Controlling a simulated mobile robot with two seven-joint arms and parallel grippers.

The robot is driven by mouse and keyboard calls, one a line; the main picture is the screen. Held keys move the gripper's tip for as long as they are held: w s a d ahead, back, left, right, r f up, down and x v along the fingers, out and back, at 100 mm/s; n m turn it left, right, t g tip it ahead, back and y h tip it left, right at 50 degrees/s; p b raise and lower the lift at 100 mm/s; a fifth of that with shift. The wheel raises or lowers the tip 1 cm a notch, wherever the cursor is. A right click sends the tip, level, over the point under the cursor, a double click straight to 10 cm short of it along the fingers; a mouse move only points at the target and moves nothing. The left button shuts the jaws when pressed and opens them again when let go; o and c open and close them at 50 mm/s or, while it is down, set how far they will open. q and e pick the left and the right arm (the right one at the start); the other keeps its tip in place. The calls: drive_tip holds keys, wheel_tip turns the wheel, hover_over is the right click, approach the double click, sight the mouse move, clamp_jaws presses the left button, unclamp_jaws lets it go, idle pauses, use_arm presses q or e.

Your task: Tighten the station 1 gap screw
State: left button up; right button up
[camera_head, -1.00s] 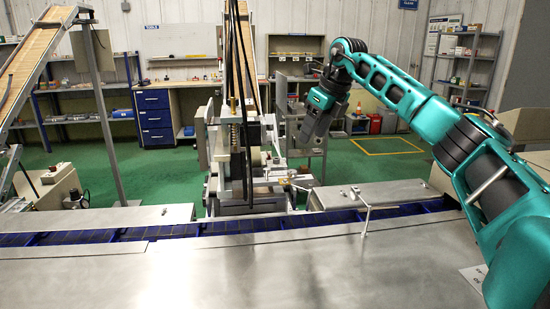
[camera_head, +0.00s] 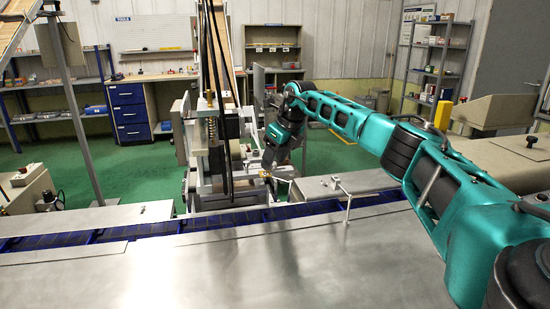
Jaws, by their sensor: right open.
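The wrapper station (camera_head: 213,150) stands behind the conveyor, left of the middle, with a vertical spring post and metal plates. A small brass-coloured part (camera_head: 265,174) shows at its right side; I cannot tell whether it is the gap screw. My right gripper (camera_head: 267,168) points down at the station's right side, close to the brass-coloured part. It is open, and its fingertips are small and partly lost against the machine, so contact cannot be told. My left gripper is not in view.
A blue conveyor channel (camera_head: 160,229) runs across in front of the station. A thin metal T-shaped rod (camera_head: 347,205) stands right of it. The steel table (camera_head: 200,275) in front is clear. A blue drawer cabinet (camera_head: 130,113) stands at the back.

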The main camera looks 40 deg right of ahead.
drive_tip(key=shift+w+f, duration=0.1)
drive_tip(key=shift+f, duration=0.1)
clamp_jaws()
idle(0.5)
